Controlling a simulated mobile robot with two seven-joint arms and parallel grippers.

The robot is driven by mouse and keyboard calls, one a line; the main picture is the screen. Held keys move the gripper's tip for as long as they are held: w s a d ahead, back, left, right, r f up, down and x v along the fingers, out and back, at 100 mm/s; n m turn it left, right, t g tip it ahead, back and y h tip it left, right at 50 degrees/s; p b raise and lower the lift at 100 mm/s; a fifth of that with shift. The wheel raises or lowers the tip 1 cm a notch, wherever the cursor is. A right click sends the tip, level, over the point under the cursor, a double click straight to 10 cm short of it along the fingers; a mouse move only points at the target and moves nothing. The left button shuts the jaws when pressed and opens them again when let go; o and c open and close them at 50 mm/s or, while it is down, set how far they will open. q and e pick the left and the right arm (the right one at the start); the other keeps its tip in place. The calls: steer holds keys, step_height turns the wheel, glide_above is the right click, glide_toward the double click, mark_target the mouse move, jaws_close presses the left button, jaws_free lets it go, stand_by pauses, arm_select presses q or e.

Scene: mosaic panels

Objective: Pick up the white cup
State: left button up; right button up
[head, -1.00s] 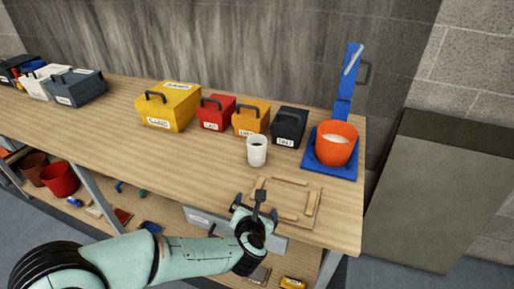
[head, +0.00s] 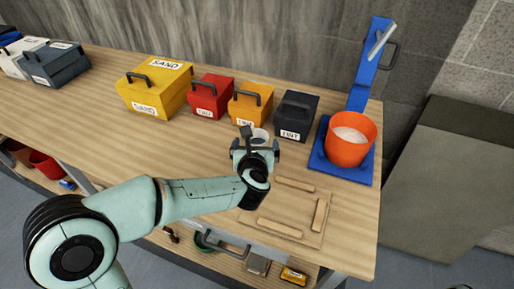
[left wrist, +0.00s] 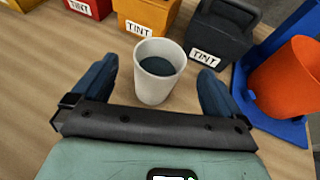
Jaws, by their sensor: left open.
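The white cup (left wrist: 153,88) stands upright on the wooden bench and has dark contents inside. In the left wrist view it is between the two blue fingers of my left gripper (left wrist: 156,92), with a gap on each side. In the head view my left gripper (head: 255,148) covers most of the cup, and only part of its rim (head: 260,134) shows behind it. My left gripper is open and empty. My right gripper is not in view.
Behind the cup stand an orange tint box (head: 251,104) and a dark tint box (head: 296,115). To the right an orange bucket (head: 350,145) of white material sits on a blue stand (head: 368,70). A framed wooden board (head: 285,212) lies in front.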

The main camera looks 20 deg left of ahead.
mark_target(258, 132)
arm_select(q)
steer(key=p+x, duration=0.1)
steer(key=x, duration=0.6)
steer(key=shift+w+a, duration=0.15)
steer(key=shift+w, duration=0.2)
steer(key=c, duration=1.2)
steer(key=shift+r, duration=0.1)
